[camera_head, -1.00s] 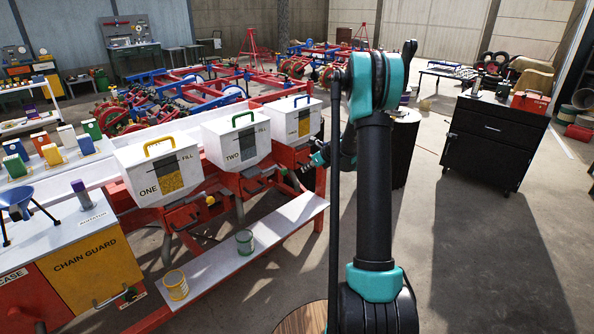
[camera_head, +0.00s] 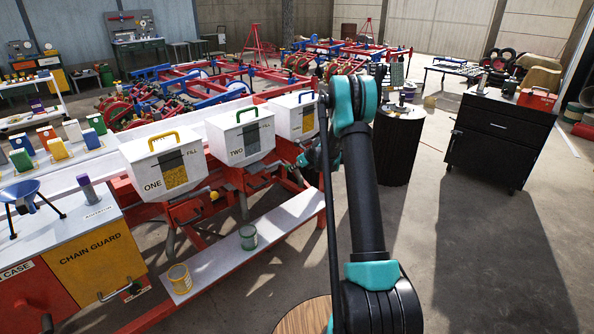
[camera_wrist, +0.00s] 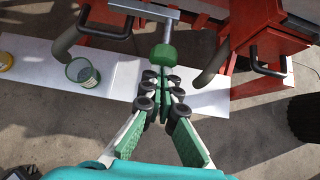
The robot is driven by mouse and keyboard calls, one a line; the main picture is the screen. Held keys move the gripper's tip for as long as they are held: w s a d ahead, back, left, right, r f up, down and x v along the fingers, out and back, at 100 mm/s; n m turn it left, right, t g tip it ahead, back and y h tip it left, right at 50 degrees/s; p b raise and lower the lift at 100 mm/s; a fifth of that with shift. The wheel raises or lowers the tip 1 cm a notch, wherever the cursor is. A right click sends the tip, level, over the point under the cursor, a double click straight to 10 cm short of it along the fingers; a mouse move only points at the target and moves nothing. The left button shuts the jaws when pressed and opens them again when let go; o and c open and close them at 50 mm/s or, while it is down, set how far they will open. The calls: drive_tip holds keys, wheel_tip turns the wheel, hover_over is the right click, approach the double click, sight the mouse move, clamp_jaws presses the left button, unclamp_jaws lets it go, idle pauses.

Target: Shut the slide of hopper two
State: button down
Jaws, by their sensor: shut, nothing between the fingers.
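Hopper two (camera_head: 237,148) is a white box with a green handle, a front window and the word TWO, standing between hopper one (camera_head: 147,176) and a blue-handled hopper (camera_head: 283,123). In the wrist view a green knob (camera_wrist: 162,57) sits on a grey metal rod below a grey bar (camera_wrist: 143,10). My gripper (camera_wrist: 164,84) is shut and empty, its fingertips close below the knob in the picture. I cannot tell whether they touch it. My arm largely hides the gripper in the head view, and the slide's position is unclear.
A green pail (camera_head: 248,237) and a yellow pail (camera_head: 180,278) stand on the white plank (camera_head: 215,262) below the hoppers. Black bent handles (camera_wrist: 268,68) and a grey tube (camera_wrist: 213,66) flank the knob.

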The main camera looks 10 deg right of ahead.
sight(284, 165)
drive_tip(key=shift+w, duration=0.1)
drive_tip(key=w+a, duration=0.1)
drive_tip(key=w, duration=0.1)
drive_tip(key=w+a, duration=0.2)
drive_tip(key=shift+w+a, duration=0.1)
drive_tip(key=shift+w+a+r, duration=0.1)
drive_tip(key=shift+w, duration=0.1)
